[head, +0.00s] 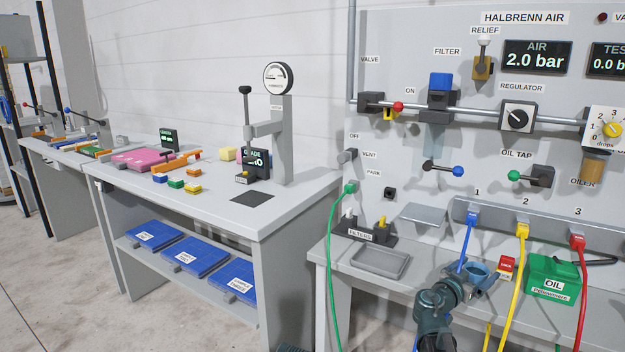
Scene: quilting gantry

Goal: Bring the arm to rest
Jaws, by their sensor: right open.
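My right arm, dark teal, rises from the bottom of the head view in front of the lower bench. My right gripper (484,281) is at its end, low over the bench, near the foot of the blue hose and left of the red block. It is small and partly hidden by its own wrist. Its jaws are open, and I see nothing held between them. My left gripper is not in view.
A panel (420,90) with valves and gauges stands behind. Blue (466,240), yellow (516,270) and red (582,290) hoses hang near the gripper. A green oil box (552,268) stands to the right, a grey tray (381,262) to the left. A workbench (300,205) stands farther left.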

